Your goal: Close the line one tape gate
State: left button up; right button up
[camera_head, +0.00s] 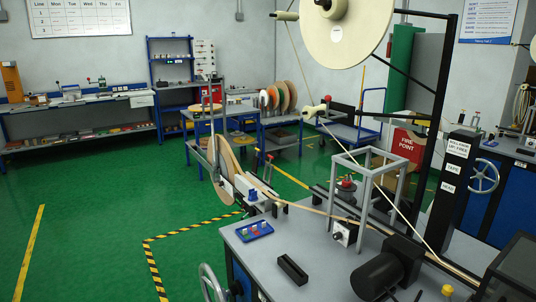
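No part labelled as the line one tape gate can be picked out for sure. A grey open frame (382,168) stands on the workbench (300,235) at the right. A red-topped black part (347,184) sits within it, and whether it is open or shut cannot be told. A pale tape (385,190) runs from the large reel (345,30) past a small roller (314,111) and down through the frame area to the lower right. A black post (455,178) carries white labels, one reading TAPE. Neither of my grippers is in view.
A blue tray with small coloured parts (254,231) and a black block (291,269) lie on the workbench. A black cylindrical motor (378,276) is at its front. Black-yellow floor tape (152,262) borders it. Green floor (95,210) is clear at left.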

aim_at(253, 170)
jog(key=i+j, duration=0.4)
jog(key=j, duration=0.15)
jog(key=i+j, duration=0.8)
jog(key=j, duration=0.25)
jog(key=z, duration=1.8)
